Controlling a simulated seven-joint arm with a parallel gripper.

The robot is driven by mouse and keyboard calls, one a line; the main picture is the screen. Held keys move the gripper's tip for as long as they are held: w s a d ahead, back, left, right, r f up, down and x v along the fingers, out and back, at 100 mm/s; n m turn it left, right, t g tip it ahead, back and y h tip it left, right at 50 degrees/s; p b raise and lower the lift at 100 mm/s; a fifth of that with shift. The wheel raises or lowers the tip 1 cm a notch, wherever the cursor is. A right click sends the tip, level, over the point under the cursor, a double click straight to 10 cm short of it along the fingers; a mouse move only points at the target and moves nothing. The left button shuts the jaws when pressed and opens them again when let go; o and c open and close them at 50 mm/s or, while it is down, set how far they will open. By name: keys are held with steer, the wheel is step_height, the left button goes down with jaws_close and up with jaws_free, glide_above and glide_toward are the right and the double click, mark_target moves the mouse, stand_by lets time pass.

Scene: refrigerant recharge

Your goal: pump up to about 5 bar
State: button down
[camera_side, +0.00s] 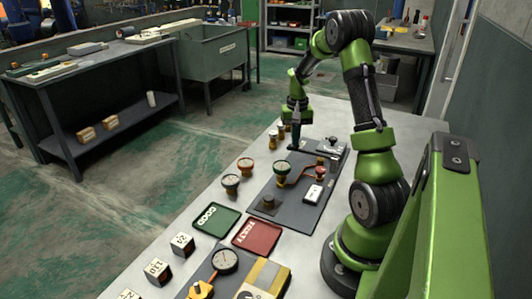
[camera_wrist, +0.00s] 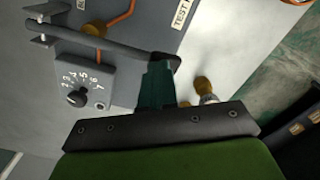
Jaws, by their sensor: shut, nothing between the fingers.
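My gripper (camera_side: 295,142) points down at the far end of the grey board (camera_side: 262,190). In the wrist view its dark green fingers (camera_wrist: 157,82) are together and empty. They are at the free end of a dark lever (camera_wrist: 115,45), overlapping it in the picture; I cannot tell whether they touch it. The lever runs from a bracket at the upper left, past a grey box (camera_wrist: 98,82) with a numbered dial (camera_wrist: 76,97). Its black knob's setting is not clear. In the side view several round gauges (camera_side: 281,168) stand near the board; their readings are too small to tell.
A green tray (camera_side: 216,219) and a red tray (camera_side: 257,236) lie nearer the camera. Number-marked white blocks (camera_side: 182,244) and another gauge (camera_side: 225,260) are in front. Small brass-coloured fittings (camera_wrist: 203,86) stand beside my fingers. Bare table shows along the left edge.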

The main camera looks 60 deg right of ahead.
steer(key=shift+r, duration=2.65)
stand_by(0.7)
stand_by(0.7)
steer(key=shift+f, duration=1.85)
steer(key=shift+r, duration=1.8)
